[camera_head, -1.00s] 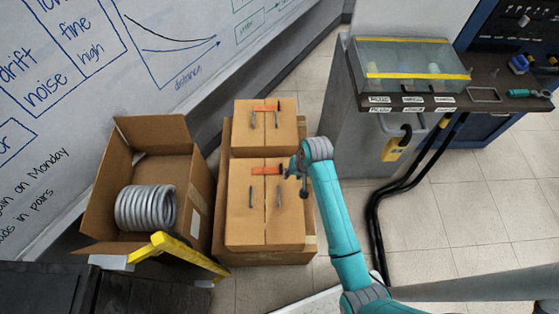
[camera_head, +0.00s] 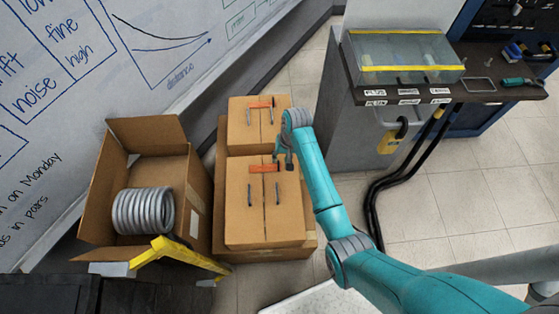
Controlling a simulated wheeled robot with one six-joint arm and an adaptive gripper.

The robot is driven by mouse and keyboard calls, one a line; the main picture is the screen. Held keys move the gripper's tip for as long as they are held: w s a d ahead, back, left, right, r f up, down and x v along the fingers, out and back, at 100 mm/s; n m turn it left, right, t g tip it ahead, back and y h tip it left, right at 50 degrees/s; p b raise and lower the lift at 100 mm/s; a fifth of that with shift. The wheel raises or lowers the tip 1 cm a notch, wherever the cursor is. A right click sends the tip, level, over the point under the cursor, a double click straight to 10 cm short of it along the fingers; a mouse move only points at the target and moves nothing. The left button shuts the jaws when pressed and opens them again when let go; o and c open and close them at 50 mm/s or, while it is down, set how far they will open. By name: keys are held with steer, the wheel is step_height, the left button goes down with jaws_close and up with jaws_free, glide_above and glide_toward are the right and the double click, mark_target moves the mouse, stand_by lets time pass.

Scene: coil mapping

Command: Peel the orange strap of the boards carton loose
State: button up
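Two closed brown cartons stand one behind the other, the front carton (camera_head: 265,220) and the rear carton (camera_head: 245,140). Each has an orange strap across its centre seam: the front strap (camera_head: 262,168) and the rear strap (camera_head: 260,105). Both straps lie flat as far as I can see. I cannot read which carton is the boards carton. My gripper (camera_head: 283,160) is at the right end of the front strap, over the front carton's far edge. It is small here; I cannot tell whether its fingers touch the strap or are shut.
An open carton (camera_head: 197,190) with a grey coil (camera_head: 143,211) stands left, a yellow bracket (camera_head: 175,250) before it. A workbench (camera_head: 365,88) bears a clear case (camera_head: 405,50). Black cables (camera_head: 395,178) run down to the floor. Tiled floor right of the cartons is open.

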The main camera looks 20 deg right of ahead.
mark_target(265, 166)
steer(key=shift+w+a+f, duration=0.1)
steer(key=shift+a+f, duration=0.05)
steer(key=shift+f, duration=0.55)
steer(key=shift+a+f, duration=0.15)
steer(key=shift+f, duration=0.55)
jaws_close()
